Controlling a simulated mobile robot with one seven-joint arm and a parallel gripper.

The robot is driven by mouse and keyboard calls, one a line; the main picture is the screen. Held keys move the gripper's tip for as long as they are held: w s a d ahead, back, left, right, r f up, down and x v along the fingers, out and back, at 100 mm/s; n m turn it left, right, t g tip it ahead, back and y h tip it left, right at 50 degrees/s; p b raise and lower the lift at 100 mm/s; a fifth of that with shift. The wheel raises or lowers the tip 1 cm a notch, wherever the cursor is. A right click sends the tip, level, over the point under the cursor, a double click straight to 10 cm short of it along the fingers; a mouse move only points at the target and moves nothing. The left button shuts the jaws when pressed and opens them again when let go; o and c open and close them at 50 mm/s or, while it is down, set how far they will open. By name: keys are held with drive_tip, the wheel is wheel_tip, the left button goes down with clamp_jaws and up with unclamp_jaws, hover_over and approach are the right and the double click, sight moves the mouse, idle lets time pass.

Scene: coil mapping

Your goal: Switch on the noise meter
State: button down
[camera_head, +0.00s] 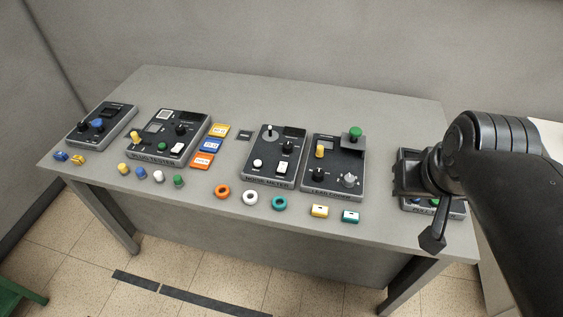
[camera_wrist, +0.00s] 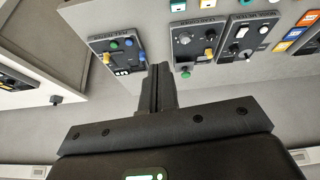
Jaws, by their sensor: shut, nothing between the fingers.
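The noise meter (camera_head: 263,149) is a dark box with a labelled front edge, lying near the middle of the table. It carries a pale-tipped lever (camera_head: 269,132), a black knob (camera_head: 287,147), a round white button (camera_head: 257,163) and a white switch (camera_head: 283,167). Whether it is on cannot be told. In the wrist view the meter (camera_wrist: 255,40) shows at the upper right. My gripper (camera_head: 432,240) is shut and empty, pointing down by the table's right front edge, well to the right of the meter. Its closed fingers also show in the wrist view (camera_wrist: 158,85).
Another panel (camera_head: 335,180) with a raised green knob stands just right of the meter. A far-right panel (camera_head: 450,212) is partly hidden by my arm. Two panels stand at the left. Rings (camera_head: 222,191), coloured plugs and small blocks lie along the front; labelled tiles (camera_head: 203,160) lie left of the meter.

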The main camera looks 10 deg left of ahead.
drive_tip(key=w+a+r+n+g, duration=0.2)
drive_tip(key=w+a+n, duration=0.25)
drive_tip(key=w, duration=0.35)
drive_tip(key=n+g, duration=0.5)
drive_tip(key=n, duration=0.7)
hover_over(281, 169)
drive_tip(key=w, duration=0.3)
wheel_tip(281, 169, down, 13)
drive_tip(key=shift+s+f, duration=0.1)
drive_tip(key=shift+s, duration=0.1)
drive_tip(key=f, duration=0.4)
drive_tip(key=s+f, duration=0.1)
drive_tip(key=f, duration=0.4)
drive_tip(key=s+f, duration=0.1)
drive_tip(key=f, duration=0.3)
drive_tip(key=shift+s+f, duration=0.1)
drive_tip(key=shift+f, duration=0.3)
